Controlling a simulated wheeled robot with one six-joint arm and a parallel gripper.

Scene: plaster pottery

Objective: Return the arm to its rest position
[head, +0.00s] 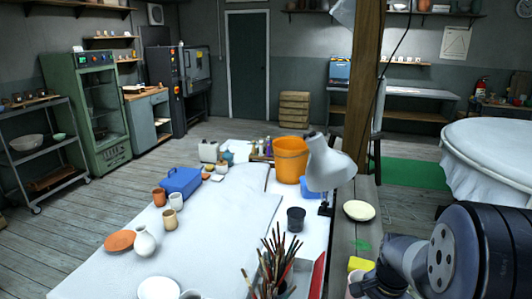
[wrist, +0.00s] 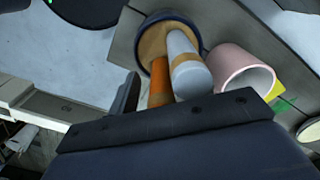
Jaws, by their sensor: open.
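My arm (head: 415,265) reaches in at the lower right of the head view, over the wooden plank. Its gripper end is out of that picture. In the wrist view my gripper (wrist: 150,115) shows as dark parts across the lower half, with a dark finger standing up at the left. It is open, and I see nothing held. Beyond it are a pink cup (wrist: 245,75) and a round dark-rimmed holder (wrist: 150,30) with an orange cylinder (wrist: 158,80) and a pale cylinder (wrist: 188,65) in it. The gripper hides their lower parts.
A jar of brushes (head: 270,275), a white lamp (head: 328,165) and a dark cup (head: 295,219) stand left of my arm. A yellow block (head: 361,264) and a cream plate (head: 358,210) lie on the plank. A wooden post (head: 363,90) rises behind. A white-covered round table (head: 490,150) stands right.

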